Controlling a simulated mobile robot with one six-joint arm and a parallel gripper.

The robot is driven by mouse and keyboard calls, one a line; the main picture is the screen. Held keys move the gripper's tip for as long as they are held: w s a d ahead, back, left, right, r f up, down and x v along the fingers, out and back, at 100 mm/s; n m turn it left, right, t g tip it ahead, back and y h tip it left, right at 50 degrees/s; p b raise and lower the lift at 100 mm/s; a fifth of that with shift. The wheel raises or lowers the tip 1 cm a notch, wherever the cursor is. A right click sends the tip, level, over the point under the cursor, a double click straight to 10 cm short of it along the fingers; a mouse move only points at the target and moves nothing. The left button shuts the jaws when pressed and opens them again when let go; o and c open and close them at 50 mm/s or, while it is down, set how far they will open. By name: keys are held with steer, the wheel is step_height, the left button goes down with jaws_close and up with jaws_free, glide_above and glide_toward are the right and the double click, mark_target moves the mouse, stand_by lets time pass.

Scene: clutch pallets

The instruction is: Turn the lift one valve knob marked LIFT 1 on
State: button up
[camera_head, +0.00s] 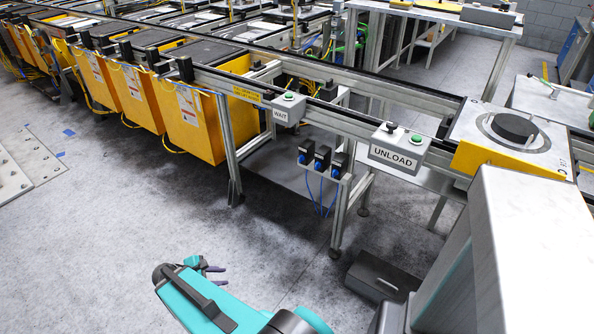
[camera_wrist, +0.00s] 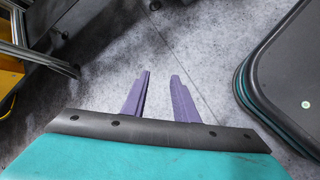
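An UNLOAD button box (camera_head: 397,155) and a WAIT button box (camera_head: 281,115) sit on the conveyor rail. Yellow bins (camera_head: 190,125) stand at the left. A dark box (camera_head: 383,275) lies on the floor below the frame. Open floor (camera_head: 130,230) spreads at the left.

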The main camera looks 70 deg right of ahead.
mark_target(301, 159)
steer(key=d+r+n+h+b, duration=0.2)
steer(key=d+r+b, duration=0.1)
steer(key=d, duration=0.7)
steer(key=d+r+n+h+b, duration=0.2)
steer(key=d+r+h+b, duration=0.15)
steer(key=d, duration=0.55)
steer(key=s+d+r+n+g+h+b, duration=0.1)
steer(key=s+d+r+n+h+b, duration=0.1)
steer(key=d+r, duration=0.4)
steer(key=s+d+r+n+h+b, duration=0.2)
steer(key=s+d+r+b, duration=0.3)
steer(key=d, duration=0.5)
steer(key=shift+s+r+n+g+h+b, duration=0.2)
steer(key=shift+r+n+g+h+b, duration=0.2)
steer(key=shift+r, duration=0.45)
steer(key=shift+d, duration=0.1)
steer(key=x, duration=1.3)
steer(key=shift+d+b, duration=0.2)
steer(key=shift+b, duration=0.25)
jaws_close()
